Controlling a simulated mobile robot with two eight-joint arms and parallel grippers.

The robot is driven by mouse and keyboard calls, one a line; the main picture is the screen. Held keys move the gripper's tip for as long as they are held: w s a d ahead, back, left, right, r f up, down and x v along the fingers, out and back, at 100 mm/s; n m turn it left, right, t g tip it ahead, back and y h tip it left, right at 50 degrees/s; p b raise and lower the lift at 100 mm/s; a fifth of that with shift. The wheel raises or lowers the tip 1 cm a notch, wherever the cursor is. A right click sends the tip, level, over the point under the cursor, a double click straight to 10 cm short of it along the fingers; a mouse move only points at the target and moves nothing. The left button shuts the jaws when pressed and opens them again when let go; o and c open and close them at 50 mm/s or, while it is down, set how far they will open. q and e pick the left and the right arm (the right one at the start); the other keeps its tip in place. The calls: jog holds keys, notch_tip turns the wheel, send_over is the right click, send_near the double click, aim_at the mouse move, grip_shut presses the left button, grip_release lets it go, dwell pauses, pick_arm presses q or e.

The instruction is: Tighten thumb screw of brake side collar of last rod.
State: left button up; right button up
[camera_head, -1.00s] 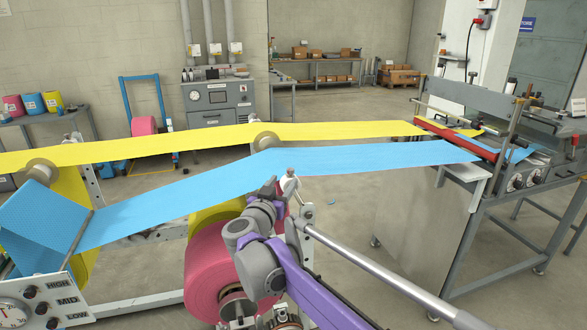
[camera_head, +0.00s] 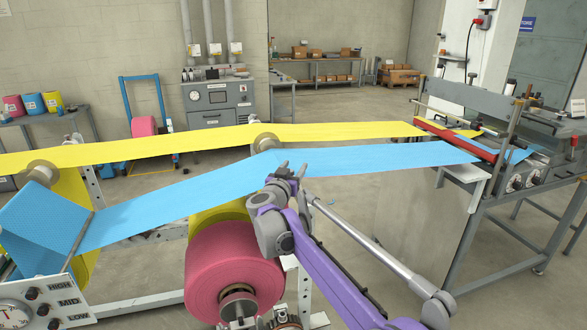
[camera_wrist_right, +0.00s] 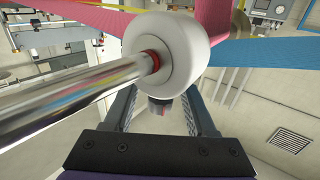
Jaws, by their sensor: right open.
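My right gripper (camera_head: 291,170) is raised in front of the blue web in the head view, fingers pointing up and away. In the right wrist view its two fingers stand apart. A shiny rod (camera_wrist_right: 75,95) runs in from the left to a thick white cylinder (camera_wrist_right: 180,48), with a red ring (camera_wrist_right: 152,61) where they meet. The cylinder is beyond the fingertips. A small dark and reddish piece (camera_wrist_right: 160,110) shows below it, between the fingers and apparently untouched; I cannot tell whether it is the thumb screw. The brake side collar is not clearly identifiable. My left gripper is out of view.
The blue web (camera_head: 380,159) and yellow web (camera_head: 350,131) stretch to the machine (camera_head: 480,150) at right. A pink roll (camera_head: 225,265) sits just left of my right arm. A dial panel (camera_head: 35,305) is at lower left. Open floor lies behind.

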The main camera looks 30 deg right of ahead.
grip_shut()
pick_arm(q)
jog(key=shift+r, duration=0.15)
pick_arm(e)
jog(key=shift+m+g+h, duration=0.3)
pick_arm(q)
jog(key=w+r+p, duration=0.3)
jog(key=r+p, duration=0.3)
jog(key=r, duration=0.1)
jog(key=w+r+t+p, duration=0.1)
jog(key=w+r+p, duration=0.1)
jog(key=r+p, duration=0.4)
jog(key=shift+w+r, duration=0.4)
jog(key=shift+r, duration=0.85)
pick_arm(e)
jog(key=shift+s+d+r+m+g+h, duration=0.1)
jog(key=shift+s+m+g+h, duration=0.35)
jog(key=shift+m+g, duration=2.3)
jog(key=shift+s+d+m+g+h, duration=0.15)
jog(key=shift+s+m+g, duration=0.55)
jog(key=shift+m+g, duration=2.05)
jog(key=shift+s+r+m+g+h, duration=0.1)
jog(key=shift+s+m+g+h, duration=0.75)
jog(key=shift+g, duration=3.45)
jog(key=shift+w+f+m+y, duration=0.1)
jog(key=shift+w+m+y, duration=0.15)
jog(key=shift+m+y, duration=0.15)
grip_release()
jog(key=shift+f, duration=0.1)
